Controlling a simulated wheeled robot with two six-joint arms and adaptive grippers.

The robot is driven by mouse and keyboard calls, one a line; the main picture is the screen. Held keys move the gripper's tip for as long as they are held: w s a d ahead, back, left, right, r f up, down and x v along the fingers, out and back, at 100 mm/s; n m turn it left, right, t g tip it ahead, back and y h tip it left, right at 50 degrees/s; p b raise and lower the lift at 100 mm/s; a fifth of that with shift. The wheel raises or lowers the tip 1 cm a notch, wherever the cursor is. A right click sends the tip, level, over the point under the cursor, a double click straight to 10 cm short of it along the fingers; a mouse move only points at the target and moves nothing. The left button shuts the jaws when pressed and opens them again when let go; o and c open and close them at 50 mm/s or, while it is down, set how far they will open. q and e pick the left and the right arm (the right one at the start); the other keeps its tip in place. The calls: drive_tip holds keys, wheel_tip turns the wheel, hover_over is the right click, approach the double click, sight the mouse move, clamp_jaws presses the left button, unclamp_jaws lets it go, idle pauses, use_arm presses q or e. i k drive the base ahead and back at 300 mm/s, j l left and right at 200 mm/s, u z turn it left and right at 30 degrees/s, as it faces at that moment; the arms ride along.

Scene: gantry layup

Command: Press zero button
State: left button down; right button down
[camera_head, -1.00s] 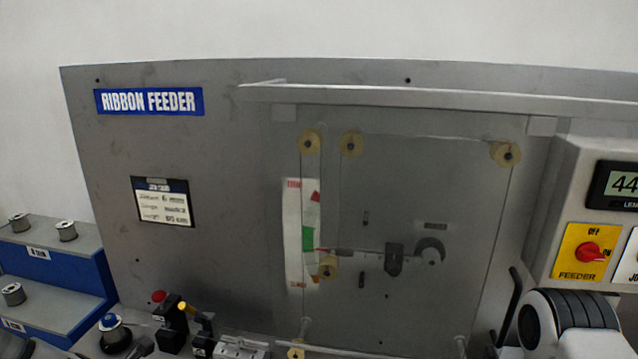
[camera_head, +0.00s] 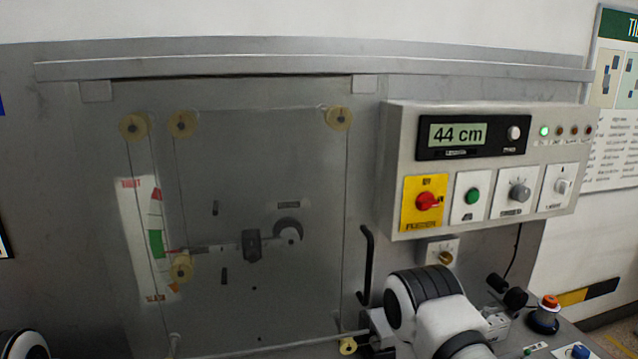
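A grey control box (camera_head: 398,150) on the feeder panel carries a display (camera_head: 457,134) reading "44 cm". A small round white button (camera_head: 513,132) sits just right of the display. The label under it is too small to read, so I cannot confirm that it is the zero button. My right arm shows at the bottom, below the box and left of the button. Its fingers cannot be made out. A bit of my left arm shows in the bottom left corner, with its gripper out of frame.
Below the display are a red knob on a yellow plate (camera_head: 409,220), a green button (camera_head: 473,197), a grey knob (camera_head: 520,192) and a white switch (camera_head: 563,186). A black handle (camera_head: 367,265) stands out left of the box. A red-topped button (camera_head: 549,302) stands at lower right.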

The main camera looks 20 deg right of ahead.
sight(514, 133)
drive_tip(key=l+z, duration=0.1)
drive_tip(key=z, duration=0.25)
drive_tip(key=l+z, duration=0.1)
drive_tip(key=z, duration=0.25)
drive_tip(key=l+z, duration=0.1)
drive_tip(key=z, duration=0.25)
